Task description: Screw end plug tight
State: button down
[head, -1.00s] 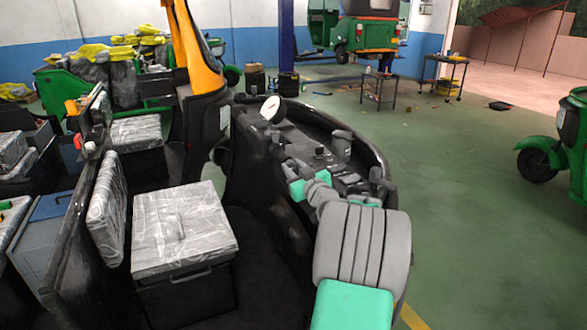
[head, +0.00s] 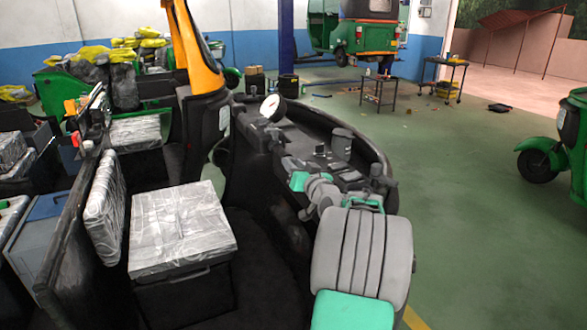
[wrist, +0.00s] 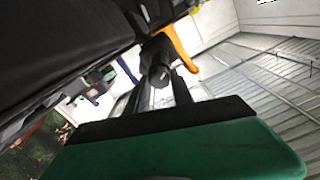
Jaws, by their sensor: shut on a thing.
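In the wrist view my gripper (wrist: 160,84) has its two dark fingers closed around the end of a dark cylindrical piece, which looks like the end plug (wrist: 158,74) on a handlebar grip. The plug is black and round-ended, and the fingers hide its sides. I cannot tell how deep it sits in the bar. In the head view my arm reaches over the dark front of the rickshaw (head: 365,147) towards the handlebar area. The fingertips and the plug are too small and dark to make out there.
A plastic-wrapped seat box (head: 180,225) stands in the cab at left. A round pale mirror or gauge (head: 271,106) rises near the handlebar. A dark cylinder (head: 342,143) stands on the dash. Open green floor (head: 455,215) lies at right, with another green rickshaw (head: 568,150) beyond.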

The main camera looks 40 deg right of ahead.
jog(key=m+p, duration=0.6)
jog(key=m, duration=1.2)
jog(key=shift+d+p, duration=0.15)
jog(key=shift+p, duration=0.15)
jog(key=m+p, duration=0.4)
jog(key=m, duration=0.1)
jog(key=shift+f+m, duration=0.2)
jog(key=shift+m, duration=0.1)
jog(key=c, duration=1.1)
grip_release()
